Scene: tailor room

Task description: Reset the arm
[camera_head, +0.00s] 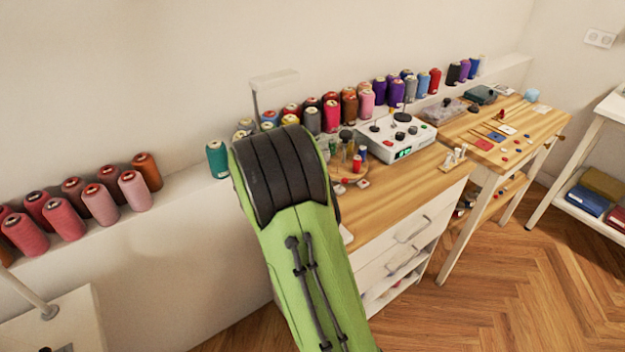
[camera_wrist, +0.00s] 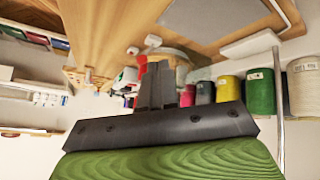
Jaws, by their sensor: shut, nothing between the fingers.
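My green arm (camera_head: 305,265) with its dark ribbed cover rises in the middle of the head view. It hides part of the wooden worktop (camera_head: 385,200) and the ledge behind it. My gripper is hidden in the head view. In the wrist view my gripper (camera_wrist: 156,68) shows as two dark fingers close together, shut with nothing between them. The wrist picture looks upside down, with the worktop (camera_wrist: 120,25) at its top. The fingertips overlap small items on the worktop in the picture; the distance to them is unclear.
A white control box (camera_head: 396,140) and a round wooden stand with small spools (camera_head: 357,163) are on the worktop. Many thread cones line the wall ledge, including a teal cone (camera_head: 217,159) close beside my arm. A second wooden table (camera_head: 480,125) stands right. Floor (camera_head: 520,270) is clear at lower right.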

